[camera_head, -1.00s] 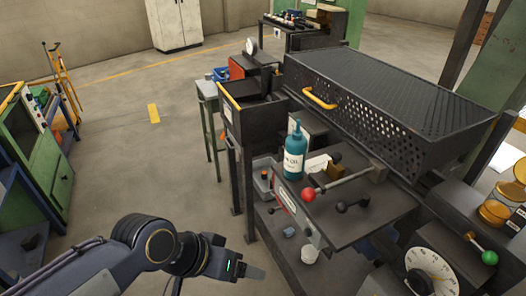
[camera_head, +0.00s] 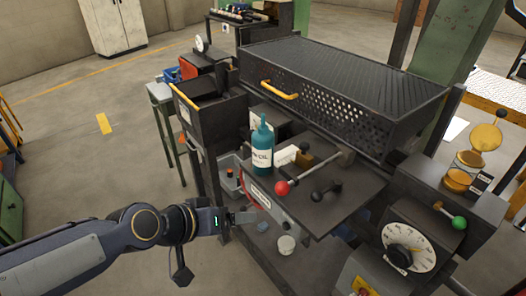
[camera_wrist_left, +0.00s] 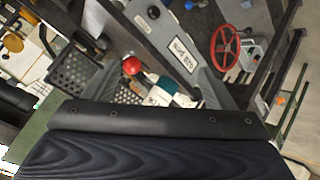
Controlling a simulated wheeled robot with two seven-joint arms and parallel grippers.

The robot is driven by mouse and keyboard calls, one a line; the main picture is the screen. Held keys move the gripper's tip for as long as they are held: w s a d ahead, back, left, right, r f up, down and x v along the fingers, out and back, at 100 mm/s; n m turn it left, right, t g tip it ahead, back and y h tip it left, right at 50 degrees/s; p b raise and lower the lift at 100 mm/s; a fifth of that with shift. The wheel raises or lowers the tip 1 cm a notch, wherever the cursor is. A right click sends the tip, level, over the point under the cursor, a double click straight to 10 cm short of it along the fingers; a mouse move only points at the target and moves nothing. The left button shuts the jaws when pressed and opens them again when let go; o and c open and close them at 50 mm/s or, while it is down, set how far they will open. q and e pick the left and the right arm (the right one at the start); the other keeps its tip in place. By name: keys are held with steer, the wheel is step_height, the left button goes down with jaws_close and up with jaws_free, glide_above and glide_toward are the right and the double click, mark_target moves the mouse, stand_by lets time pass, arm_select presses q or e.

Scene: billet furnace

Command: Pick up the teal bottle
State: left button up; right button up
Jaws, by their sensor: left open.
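The teal bottle (camera_head: 262,148) with a white label stands upright on the dark machine shelf, left of the red ball knob. It also shows in the left wrist view (camera_wrist_left: 167,85), partly hidden, with its label toward the lower middle. My left gripper (camera_head: 243,217) is open and empty, in front of and lower than the shelf edge, apart from the bottle. Its two fingers (camera_wrist_left: 158,84) show in the left wrist view, on either side of the bottle in the picture. My right gripper is not in view.
A lever with a red ball knob (camera_head: 282,188) stands close to the bottle's right. A black knob (camera_head: 320,194) sits farther right. A perforated black cover (camera_head: 340,95) with a yellow handle rises behind. Open floor lies left.

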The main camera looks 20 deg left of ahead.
mark_target(262, 144)
arm_select(q)
steer(key=w+t+y, duration=0.2)
steer(key=w, duration=0.3)
steer(key=w+d+r+t+y, duration=0.1)
steer(key=w+t+y, duration=0.1)
steer(key=w, duration=0.3)
steer(key=w+t+y, duration=0.3)
steer(key=w, duration=0.2)
steer(key=shift+w+d+r+n, duration=0.2)
steer(key=shift+d+r+n, duration=0.1)
steer(key=shift+d+r, duration=0.1)
steer(key=shift+w+d+r+t+y, duration=0.1)
steer(key=shift+w+r+t+y, duration=0.1)
steer(key=shift+r+t+y, duration=0.8)
steer(key=shift+w+r, duration=0.15)
steer(key=shift+r, duration=0.35)
steer(key=shift+w, duration=0.4)
steer(key=w, duration=0.2)
steer(key=w+p, duration=0.1)
steer(key=w, duration=0.3)
steer(key=shift+w+a+f, duration=0.3)
steer(key=shift+w+a, duration=0.1)
steer(key=c, duration=1.1)
steer(key=shift+c, duration=0.7)
steer(key=shift+r, duration=0.1)
